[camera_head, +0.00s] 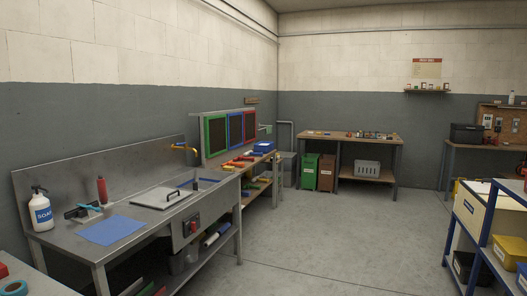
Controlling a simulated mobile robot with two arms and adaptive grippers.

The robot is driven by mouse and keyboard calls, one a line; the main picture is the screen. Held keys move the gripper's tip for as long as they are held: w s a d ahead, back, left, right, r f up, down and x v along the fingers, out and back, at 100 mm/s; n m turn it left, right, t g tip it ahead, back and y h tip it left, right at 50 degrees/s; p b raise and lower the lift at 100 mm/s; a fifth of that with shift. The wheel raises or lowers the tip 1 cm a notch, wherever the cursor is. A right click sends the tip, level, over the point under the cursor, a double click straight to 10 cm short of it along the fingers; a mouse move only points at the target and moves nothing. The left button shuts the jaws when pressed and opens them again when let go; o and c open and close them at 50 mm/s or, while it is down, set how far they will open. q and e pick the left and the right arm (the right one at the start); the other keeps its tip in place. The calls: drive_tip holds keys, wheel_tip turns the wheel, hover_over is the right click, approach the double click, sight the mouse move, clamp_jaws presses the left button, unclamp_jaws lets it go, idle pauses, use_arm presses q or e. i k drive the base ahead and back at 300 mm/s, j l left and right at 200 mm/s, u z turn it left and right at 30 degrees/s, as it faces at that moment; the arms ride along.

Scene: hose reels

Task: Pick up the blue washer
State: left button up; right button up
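I cannot make out a blue washer for certain in the head view. Small coloured items (377,135) lie on the wooden workbench (318,135) at the back, too small to tell apart. A teal ring-shaped thing (14,287) lies on a surface at the bottom left corner, partly cut off, and I cannot tell what it is. Neither of my grippers is in view.
A steel sink bench (75,244) along the left wall holds a soap bottle (41,212) and a blue cloth (110,230). Green (309,171) and brown (326,173) bins stand by the back workbench. A blue-framed shelf (484,242) stands at right. The middle floor is clear.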

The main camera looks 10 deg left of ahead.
sight(250, 153)
drive_tip(key=i, duration=0.7)
drive_tip(key=i+z, duration=0.15)
drive_tip(key=i, duration=0.9)
drive_tip(key=i+j+z, duration=0.15)
drive_tip(key=i, duration=0.85)
drive_tip(key=i+u, duration=0.15)
drive_tip(key=i, duration=0.35)
drive_tip(key=i+u, duration=0.15)
drive_tip(key=i, duration=0.4)
drive_tip(key=i+l+u, duration=0.1)
drive_tip(key=i, duration=0.4)
drive_tip(key=i+l+u, duration=0.15)
drive_tip(key=i, duration=0.35)
drive_tip(key=i+j+u, duration=0.1)
drive_tip(key=i+u, duration=0.2)
drive_tip(key=i, duration=0.9)
drive_tip(key=i+l+u, duration=0.15)
drive_tip(key=i+u, duration=0.15)
drive_tip(key=i, duration=0.85)
